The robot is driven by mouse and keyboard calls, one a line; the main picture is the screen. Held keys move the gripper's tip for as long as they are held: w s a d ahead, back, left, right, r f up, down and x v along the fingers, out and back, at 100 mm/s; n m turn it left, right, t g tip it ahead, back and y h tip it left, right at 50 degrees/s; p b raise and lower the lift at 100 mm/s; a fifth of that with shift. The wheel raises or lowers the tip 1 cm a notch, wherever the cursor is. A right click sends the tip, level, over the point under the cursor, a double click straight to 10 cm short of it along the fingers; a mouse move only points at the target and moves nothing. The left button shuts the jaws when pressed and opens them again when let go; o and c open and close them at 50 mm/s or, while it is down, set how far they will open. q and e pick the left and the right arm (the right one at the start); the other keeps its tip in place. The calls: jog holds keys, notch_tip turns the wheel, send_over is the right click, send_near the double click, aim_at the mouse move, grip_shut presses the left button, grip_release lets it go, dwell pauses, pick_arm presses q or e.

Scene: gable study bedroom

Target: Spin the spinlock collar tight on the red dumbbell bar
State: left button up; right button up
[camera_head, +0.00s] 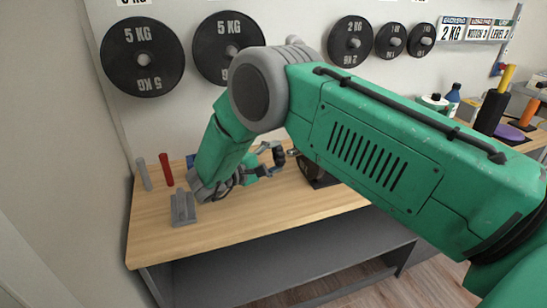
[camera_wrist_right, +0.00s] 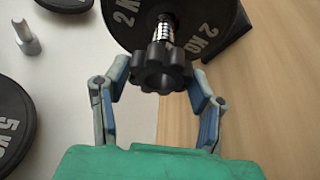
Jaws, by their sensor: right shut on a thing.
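The black lobed spinlock collar (camera_wrist_right: 161,68) sits on the threaded metal end of the dumbbell bar (camera_wrist_right: 163,30) in the right wrist view, in front of a black 2 KG plate (camera_wrist_right: 122,14). The bar's red part is hidden there. My right gripper (camera_wrist_right: 158,72) is shut on the collar, a finger on each side. In the head view, my right gripper (camera_head: 268,166) is low over the bench, partly covered by my arm, with the collar (camera_head: 279,156) at its fingers. My left gripper is not in view.
A red bar (camera_head: 166,169) and a grey bar (camera_head: 143,174) stand upright at the bench's left. A grey holder (camera_head: 183,208) is near my right wrist. Weight plates (camera_head: 142,57) hang on the wall. The wooden bench's front (camera_head: 220,232) is clear.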

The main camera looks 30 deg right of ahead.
jog(key=shift+s+d+p, duration=0.15)
jog(key=shift+d+p, duration=0.15)
jog(key=shift+d, duration=0.3)
jog(key=shift+s+d+p, duration=0.15)
jog(key=shift+d+p, duration=0.15)
jog(key=shift+d, duration=0.3)
jog(key=o, duration=1.2)
jog(key=a, duration=0.4)
jog(key=s+a, duration=0.1)
jog(key=a, duration=0.3)
jog(key=a+r, duration=0.1)
jog(key=a, duration=0.2)
jog(key=shift+s+a, duration=0.3)
jog(key=shift+a, duration=0.1)
